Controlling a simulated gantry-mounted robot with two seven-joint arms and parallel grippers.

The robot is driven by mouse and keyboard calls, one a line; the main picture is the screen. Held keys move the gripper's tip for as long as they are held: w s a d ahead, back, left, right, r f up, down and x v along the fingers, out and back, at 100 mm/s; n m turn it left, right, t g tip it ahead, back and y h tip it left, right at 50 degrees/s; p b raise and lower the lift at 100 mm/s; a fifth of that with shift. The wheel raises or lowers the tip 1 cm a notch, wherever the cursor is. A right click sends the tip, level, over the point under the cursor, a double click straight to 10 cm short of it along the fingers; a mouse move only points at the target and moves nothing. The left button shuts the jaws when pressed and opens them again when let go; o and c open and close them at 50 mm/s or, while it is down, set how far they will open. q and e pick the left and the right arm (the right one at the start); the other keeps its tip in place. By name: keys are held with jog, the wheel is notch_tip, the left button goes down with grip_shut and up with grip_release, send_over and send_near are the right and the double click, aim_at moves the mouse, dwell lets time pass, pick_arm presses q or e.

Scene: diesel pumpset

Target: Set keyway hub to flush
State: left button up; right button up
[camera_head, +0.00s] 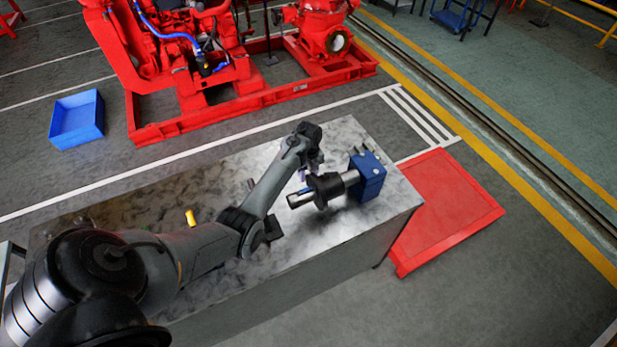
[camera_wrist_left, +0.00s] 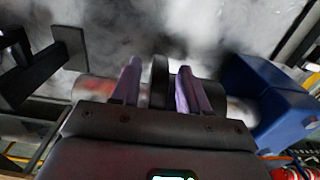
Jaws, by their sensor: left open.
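The dark keyway hub (camera_head: 325,188) sits around a silver shaft (camera_head: 296,201), which lies level and runs into a blue block (camera_head: 369,178) on the bench. In the wrist view the hub's dark flange (camera_wrist_left: 160,82) shows between my finger pads, with the shaft (camera_wrist_left: 92,88) to the left and the blue block (camera_wrist_left: 268,100) to the right. My left gripper (camera_head: 308,171) is at the hub, and its purple fingers (camera_wrist_left: 160,68) are open on either side of the flange. Contact with the flange cannot be told. The hub's lower side and the keyway are hidden.
The grey bench (camera_head: 330,237) has free room at the front. A yellow piece (camera_head: 191,217) and a dark stand (camera_head: 272,229) are on it. A red platform (camera_head: 445,212) is to the right, a blue bin (camera_head: 77,119) and red pumpset frame (camera_head: 250,96) behind.

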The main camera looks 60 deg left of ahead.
pick_arm(q)
jog(key=shift+f, duration=1.2)
grip_shut()
